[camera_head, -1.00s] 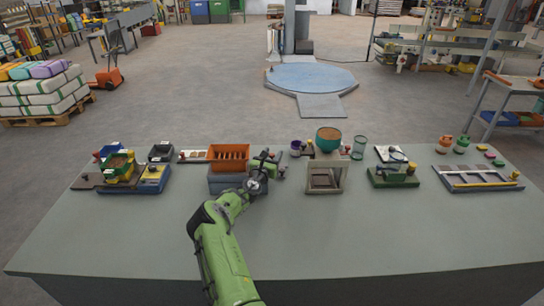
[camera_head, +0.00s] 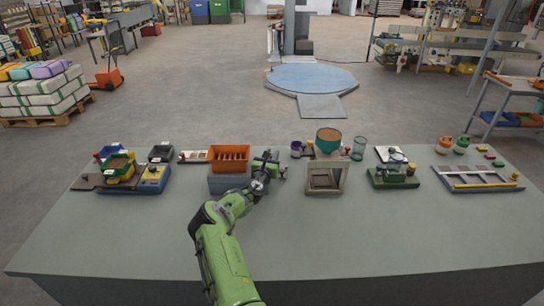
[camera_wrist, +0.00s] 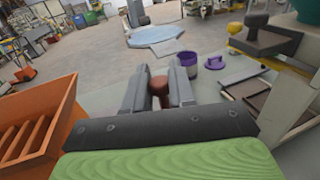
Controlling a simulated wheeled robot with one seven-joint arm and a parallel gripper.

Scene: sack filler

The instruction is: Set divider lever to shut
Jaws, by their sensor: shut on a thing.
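The orange slatted divider box (camera_head: 229,153) sits on a grey base on the table, left of my gripper. In the wrist view its orange side and slats (camera_wrist: 38,125) show at the left. My gripper (camera_head: 274,162) is just right of the box. In the wrist view my two grey fingers (camera_wrist: 158,82) are on either side of a brown-red lever knob (camera_wrist: 157,86), shut on it. The lever's lower part is hidden by my gripper and wrist, so its exact setting cannot be told.
A pale frame stand (camera_head: 325,178) with a teal bowl (camera_head: 328,140) stands close on the right. A purple cup (camera_wrist: 187,59) and a purple lid (camera_wrist: 216,62) lie beyond my fingers. The table front (camera_head: 370,240) is clear.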

